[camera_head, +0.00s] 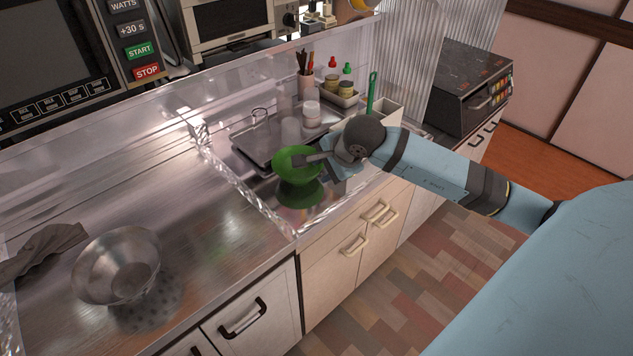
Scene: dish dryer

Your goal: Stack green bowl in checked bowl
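The green bowl (297,172) is in the middle of the head view, over the shiny metal sink area, with a green reflection below it. My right gripper (308,159) reaches in from the right, its fingers at the bowl's right rim. It appears shut on that rim; the fingertips are small and partly hidden. A silver metal bowl (118,268) stands on the counter at the left, apart from the green bowl. A checked, dotted pattern shows beside its base, so it seems to be the checked bowl. My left gripper is not in view.
The metal counter (190,225) is clear between the two bowls. A dark cloth (45,250) lies left of the silver bowl. A drying tray (262,140) with cups, a jar and a utensil holder (306,84) stand behind the green bowl. A microwave (70,50) stands at the back left.

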